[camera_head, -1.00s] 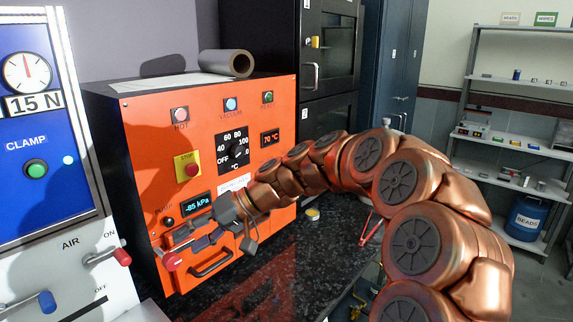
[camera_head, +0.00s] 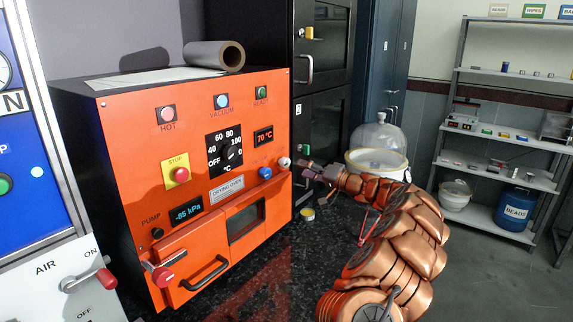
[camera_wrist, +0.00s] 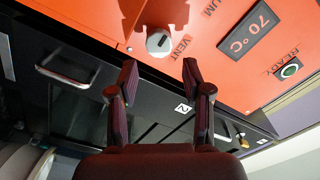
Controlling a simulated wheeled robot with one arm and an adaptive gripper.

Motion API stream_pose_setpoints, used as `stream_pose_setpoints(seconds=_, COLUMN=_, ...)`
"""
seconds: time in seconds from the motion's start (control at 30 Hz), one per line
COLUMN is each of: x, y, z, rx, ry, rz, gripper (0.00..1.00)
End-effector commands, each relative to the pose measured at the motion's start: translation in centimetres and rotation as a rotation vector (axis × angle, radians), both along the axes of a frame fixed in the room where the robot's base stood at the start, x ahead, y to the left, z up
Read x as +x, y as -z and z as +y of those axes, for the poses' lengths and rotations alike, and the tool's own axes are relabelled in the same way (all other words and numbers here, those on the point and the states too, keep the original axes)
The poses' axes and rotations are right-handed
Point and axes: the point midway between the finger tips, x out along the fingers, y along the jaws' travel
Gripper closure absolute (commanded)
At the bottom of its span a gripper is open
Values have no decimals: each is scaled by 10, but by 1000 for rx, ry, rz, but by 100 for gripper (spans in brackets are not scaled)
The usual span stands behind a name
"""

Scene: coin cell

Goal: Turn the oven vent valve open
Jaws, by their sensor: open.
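The drying oven (camera_head: 190,130) has an orange front. Its vent valve is a small pale round knob (camera_head: 284,163) at the front's upper right edge, beside a blue knob (camera_head: 265,173). My gripper (camera_head: 303,172) is just to the right of the knob in the head view. In the wrist view my gripper (camera_wrist: 160,68) is open and empty, its two fingers pointing at the panel with the knob ahead between them. No contact with the knob shows.
A red-tipped lever (camera_head: 163,274) and a door handle (camera_head: 205,273) stick out at the oven's lower left. A glass bell jar (camera_head: 380,140) stands behind my arm. A small yellow-topped item (camera_head: 307,213) lies on the dark counter (camera_head: 262,278).

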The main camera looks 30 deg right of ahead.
Motion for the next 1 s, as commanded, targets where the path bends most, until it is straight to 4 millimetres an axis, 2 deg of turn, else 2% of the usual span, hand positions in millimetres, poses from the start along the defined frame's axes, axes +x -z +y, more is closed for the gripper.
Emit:
stream_pose_setpoints(seconds=0.17, x=12, y=1, z=3, rx=0, ry=3, rz=1, gripper=51)
stream_pose_setpoints(seconds=0.6, x=63, y=1, z=20, rx=-1, ry=2, rz=2, gripper=51)
stream_pose_setpoints(seconds=1.0, x=72, y=1, z=23, rx=0, ry=5, rz=-1, gripper=51)
